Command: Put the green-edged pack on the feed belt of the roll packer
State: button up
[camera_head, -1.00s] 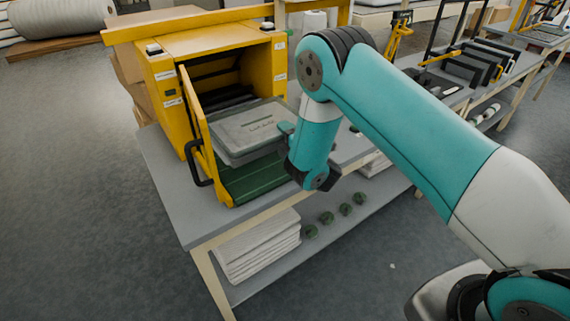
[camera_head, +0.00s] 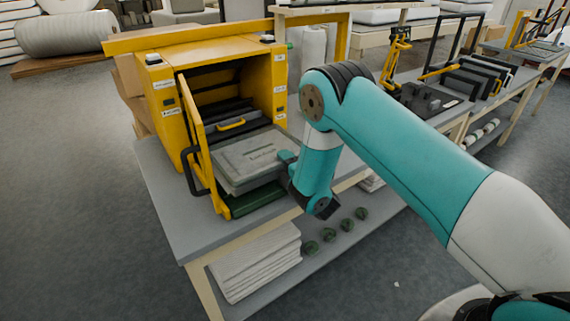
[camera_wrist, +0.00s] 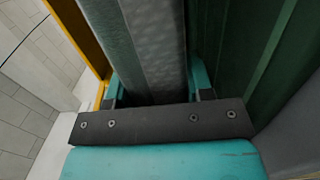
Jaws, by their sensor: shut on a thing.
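The pack (camera_head: 248,156) is a flat grey slab with lettering on its top face. It lies roughly level at the mouth of the yellow roll packer (camera_head: 205,62), over the green feed belt (camera_head: 255,206). I cannot tell whether its underside touches the belt. My gripper (camera_head: 287,158) is shut on the pack's right side. In the wrist view the pack (camera_wrist: 150,40) sits between my two teal fingers (camera_wrist: 158,85), with the dark green belt (camera_wrist: 235,50) to the right.
The packer's open yellow door (camera_head: 196,135) with a black handle stands just left of the pack. A yellow handle (camera_head: 231,124) shows inside behind the pack. White sheets (camera_head: 255,262) and green rolls (camera_head: 330,235) lie on the lower shelf. The grey bench top (camera_head: 165,185) is clear at left.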

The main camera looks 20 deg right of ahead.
jog(key=shift+f, duration=0.35)
jog(key=o, duration=1)
jog(key=shift+c, duration=0.2)
jog(key=shift+r, duration=0.1)
